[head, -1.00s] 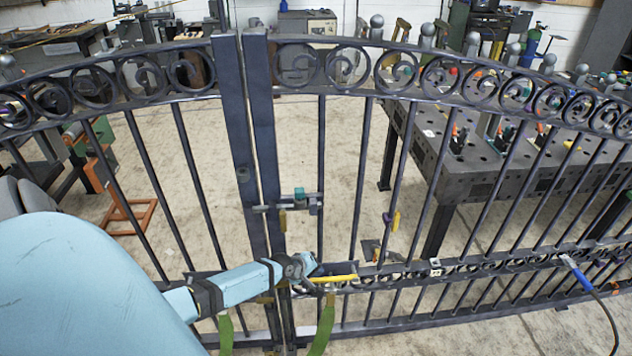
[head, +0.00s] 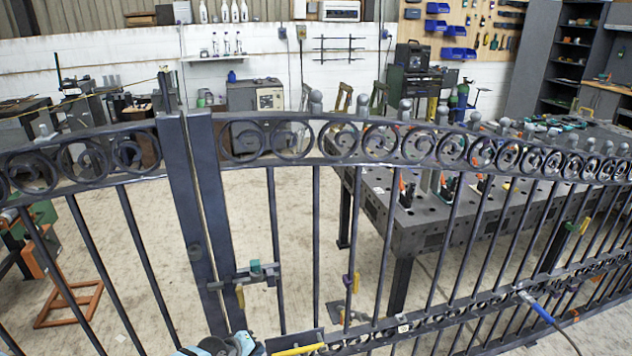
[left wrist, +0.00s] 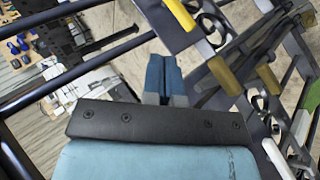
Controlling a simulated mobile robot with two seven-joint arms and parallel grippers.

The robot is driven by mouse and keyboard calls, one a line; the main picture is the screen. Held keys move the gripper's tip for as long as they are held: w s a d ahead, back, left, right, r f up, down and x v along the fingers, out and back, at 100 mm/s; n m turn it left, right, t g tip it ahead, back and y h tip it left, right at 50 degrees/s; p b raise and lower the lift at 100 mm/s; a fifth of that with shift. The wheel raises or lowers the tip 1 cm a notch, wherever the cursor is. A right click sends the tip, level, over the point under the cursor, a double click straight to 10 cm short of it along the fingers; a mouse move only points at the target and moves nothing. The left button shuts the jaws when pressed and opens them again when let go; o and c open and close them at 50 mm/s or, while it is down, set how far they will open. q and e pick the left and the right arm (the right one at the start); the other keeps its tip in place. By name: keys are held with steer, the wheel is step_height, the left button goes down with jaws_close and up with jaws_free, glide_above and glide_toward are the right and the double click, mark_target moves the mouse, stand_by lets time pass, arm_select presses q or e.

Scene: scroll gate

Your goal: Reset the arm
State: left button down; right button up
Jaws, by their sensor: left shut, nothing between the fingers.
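My left arm's pale blue wrist (head: 225,346) shows only at the bottom edge of the head view, in front of the gate's lower part. In the left wrist view the blue fingers of my left gripper (left wrist: 163,78) are together and empty, with gate bars around them in the picture. I cannot tell whether they touch the gate. The dark metal scroll gate (head: 196,200) has two leaves that meet at upright posts. A latch (head: 255,273) with teal and yellow parts sits across the posts. My right gripper is in neither view.
A yellow-handled part (head: 300,349) lies along the gate's low rail beside my wrist. A dark perforated worktable (head: 430,215) with clamps stands behind the gate. A blue-handled tool (head: 535,305) with a cable is at the lower right. Open floor (head: 285,215) shows behind the gate.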

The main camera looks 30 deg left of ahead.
arm_select(q)
steer(key=s+d+r+m+p, duration=0.2)
steer(key=s+d+r+m, duration=0.2)
steer(key=d, duration=0.5)
steer(key=s+d+r+m+t+h+p, duration=0.1)
steer(key=s+d+r+m+p, duration=0.1)
steer(key=s+d+r+m, duration=0.3)
steer(key=s+d+r+m+p, duration=0.2)
steer(key=s+d+r+m, duration=0.2)
steer(key=d, duration=1)
steer(key=s+m, duration=0.1)
steer(key=m, duration=0.2)
steer(key=shift+s+r+m+t, duration=0.2)
steer(key=shift+r+m+t, duration=0.2)
